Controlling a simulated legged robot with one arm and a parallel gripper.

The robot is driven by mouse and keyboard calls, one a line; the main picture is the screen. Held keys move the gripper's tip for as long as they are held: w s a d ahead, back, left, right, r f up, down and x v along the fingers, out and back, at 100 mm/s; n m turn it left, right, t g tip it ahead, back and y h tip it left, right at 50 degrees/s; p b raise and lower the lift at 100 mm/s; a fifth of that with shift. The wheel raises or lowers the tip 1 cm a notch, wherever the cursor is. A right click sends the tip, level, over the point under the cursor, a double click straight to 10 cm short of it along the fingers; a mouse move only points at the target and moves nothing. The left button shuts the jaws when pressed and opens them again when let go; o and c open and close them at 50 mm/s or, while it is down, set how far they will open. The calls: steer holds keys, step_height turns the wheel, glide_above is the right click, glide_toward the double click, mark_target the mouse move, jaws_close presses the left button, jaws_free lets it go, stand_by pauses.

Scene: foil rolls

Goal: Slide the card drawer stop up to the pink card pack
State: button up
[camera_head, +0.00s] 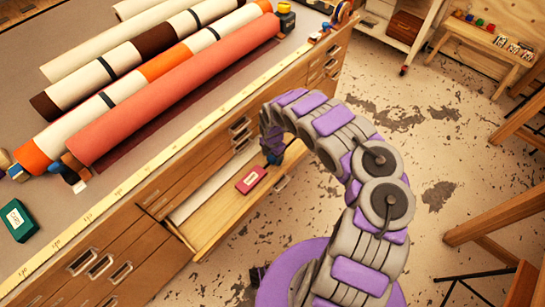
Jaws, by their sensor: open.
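The pink card pack (251,180) lies flat in the open drawer (218,218), with a small white label on top. My purple and grey arm arches over from the right and its end dips into the drawer. My gripper (273,157) is at that end, just above and right of the pack in the picture, and looks apart from it. It is open, though its fingers are small and dark. I cannot make out the drawer stop clearly; it may be hidden by my gripper and arm.
A pale strip (213,183) runs along the drawer's inner side. Above is a worktop with a yellow ruler edge (115,195), several foil rolls, including a red one (175,95), and a green box (19,220). Floor at right is mostly clear; a wooden bench (487,42) stands behind.

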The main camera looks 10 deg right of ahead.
steer(key=shift+d, duration=0.1)
steer(key=shift+d, duration=0.15)
steer(key=c, duration=0.5)
jaws_close()
